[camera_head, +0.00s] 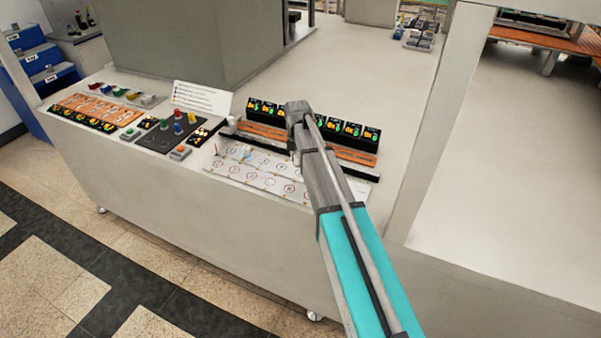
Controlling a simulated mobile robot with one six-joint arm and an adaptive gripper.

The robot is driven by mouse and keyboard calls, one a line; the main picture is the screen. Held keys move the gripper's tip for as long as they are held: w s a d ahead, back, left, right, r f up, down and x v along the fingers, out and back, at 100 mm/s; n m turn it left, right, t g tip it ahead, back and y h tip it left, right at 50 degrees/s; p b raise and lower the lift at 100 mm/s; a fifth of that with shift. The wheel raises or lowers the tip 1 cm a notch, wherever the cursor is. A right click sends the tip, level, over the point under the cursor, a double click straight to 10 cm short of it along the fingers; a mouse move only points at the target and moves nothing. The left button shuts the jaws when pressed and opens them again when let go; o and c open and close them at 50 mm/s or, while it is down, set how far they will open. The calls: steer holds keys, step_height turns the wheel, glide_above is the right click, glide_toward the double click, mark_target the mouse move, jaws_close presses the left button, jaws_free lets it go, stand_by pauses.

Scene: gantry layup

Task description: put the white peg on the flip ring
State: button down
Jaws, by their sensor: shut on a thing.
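A white board (262,184) with rows of printed red and dark rings lies along the front of the bench. The ring labels are too small to read, so I cannot tell which is the flip ring. My gripper (296,157) hangs at the end of my arm over the board and is mostly hidden by the arm. It is shut on a small pale thing, seemingly the white peg, whose outline is hard to make out. A small white and blue piece (246,154) stands on the board to the left of my gripper.
Behind the board runs an orange strip (350,154) with a row of black display tiles (354,130). To the left are a dark panel with coloured knobs (165,135), button boxes (181,153) and a text card (203,99). A gantry post (440,120) rises at the right.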

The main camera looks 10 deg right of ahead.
steer(key=shift+w+d+f+b, duration=0.25)
steer(key=shift+w+f+b, duration=0.2)
steer(key=shift+f, duration=0.15)
steer(key=shift+w+d+f+b, duration=0.3)
steer(key=shift+w+f, duration=0.1)
steer(key=shift+f, duration=0.15)
steer(key=shift+w+d+f+b, duration=0.1)
steer(key=shift+w+f+b, duration=0.2)
steer(key=shift+f+b, duration=0.15)
steer(key=shift+w+f+b, duration=0.1)
steer(key=shift+f+b, duration=0.25)
steer(key=shift+b, duration=0.05)
steer(key=shift+f+b, duration=1.15)
steer(key=shift+f, duration=0.05)
steer(key=shift+f, duration=0.15)
steer(key=shift+c, duration=2)
jaws_free()
steer(key=shift+r, duration=0.25)
